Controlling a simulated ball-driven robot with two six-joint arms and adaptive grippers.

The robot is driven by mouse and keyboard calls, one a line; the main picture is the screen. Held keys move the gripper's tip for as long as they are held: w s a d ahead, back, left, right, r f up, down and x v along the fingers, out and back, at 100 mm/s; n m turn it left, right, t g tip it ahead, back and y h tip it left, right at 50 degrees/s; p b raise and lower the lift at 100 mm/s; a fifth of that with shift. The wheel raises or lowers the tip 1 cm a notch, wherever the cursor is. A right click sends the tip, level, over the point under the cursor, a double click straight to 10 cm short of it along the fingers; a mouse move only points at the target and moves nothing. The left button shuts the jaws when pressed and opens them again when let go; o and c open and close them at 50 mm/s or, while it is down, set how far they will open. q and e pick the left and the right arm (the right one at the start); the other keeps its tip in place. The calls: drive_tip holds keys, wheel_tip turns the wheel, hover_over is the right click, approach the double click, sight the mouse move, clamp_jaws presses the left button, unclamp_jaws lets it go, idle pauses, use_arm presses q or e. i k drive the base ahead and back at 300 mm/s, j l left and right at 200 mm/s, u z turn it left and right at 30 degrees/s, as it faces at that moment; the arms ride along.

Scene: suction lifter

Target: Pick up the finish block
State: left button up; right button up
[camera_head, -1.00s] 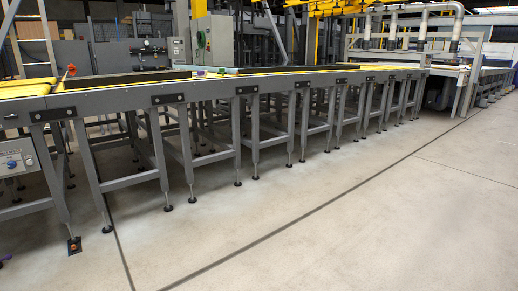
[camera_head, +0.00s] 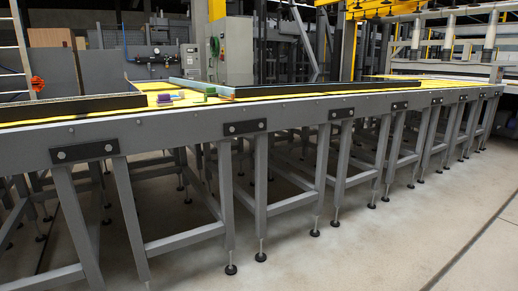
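Small coloured pieces lie on the yellow bed of the long conveyor table (camera_head: 290,112): a purple piece (camera_head: 164,99) and a green piece (camera_head: 202,88) at the upper left middle. They are small and far off, so I cannot tell which, if any, is the finish block. A low dark rail partly surrounds them. Neither of my grippers is in view.
The grey table stands on several legs and runs from the left edge to the far right. Bare concrete floor (camera_head: 400,235) is free in front, at the lower right. A grey control cabinet (camera_head: 230,50) and a yellow post stand behind the table.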

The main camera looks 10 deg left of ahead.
sight(164, 99)
drive_tip(key=i+u, duration=0.2)
drive_tip(key=i, duration=0.3)
drive_tip(key=i+u, duration=0.2)
drive_tip(key=i, duration=0.3)
drive_tip(key=i+l+u, duration=0.1)
drive_tip(key=i+u, duration=0.15)
drive_tip(key=i, duration=0.25)
drive_tip(key=i+l+u, duration=0.2)
drive_tip(key=i, duration=0.3)
drive_tip(key=i+l+u, duration=0.2)
drive_tip(key=i, duration=0.3)
drive_tip(key=l, duration=0.1)
